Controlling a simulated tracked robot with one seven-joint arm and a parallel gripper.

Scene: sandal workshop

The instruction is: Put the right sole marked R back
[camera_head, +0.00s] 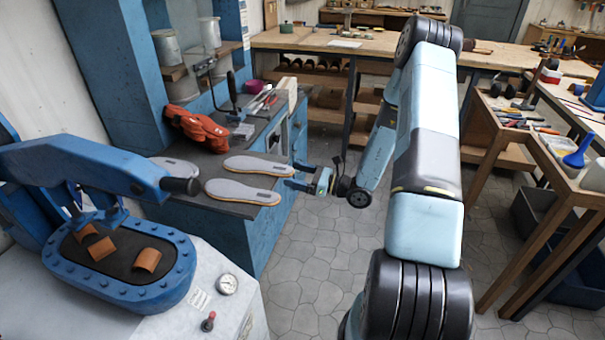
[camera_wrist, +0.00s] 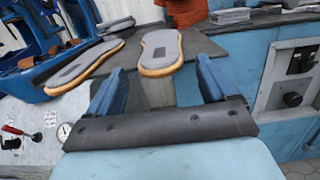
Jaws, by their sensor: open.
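Grey soles with tan edges lie flat on the dark top of the blue bench. The far sole (camera_head: 258,165) and the near sole (camera_head: 243,191) point their ends toward my gripper (camera_head: 292,176). A third sole (camera_head: 173,166) lies further left. In the wrist view, one sole (camera_wrist: 160,52) appears ahead, between the lines of my fingers; another (camera_wrist: 85,68) lies to the left. Small marks show on the soles, but I cannot read which is R. My gripper (camera_wrist: 161,66) is open and empty, just off the bench edge.
A blue press (camera_head: 120,270) with brown leather pieces stands at the left. An orange cloth (camera_head: 197,128) and hand tools lie behind the soles on the bench. A tool table (camera_head: 540,140) stands at the right. Stone floor (camera_head: 320,245) between is clear.

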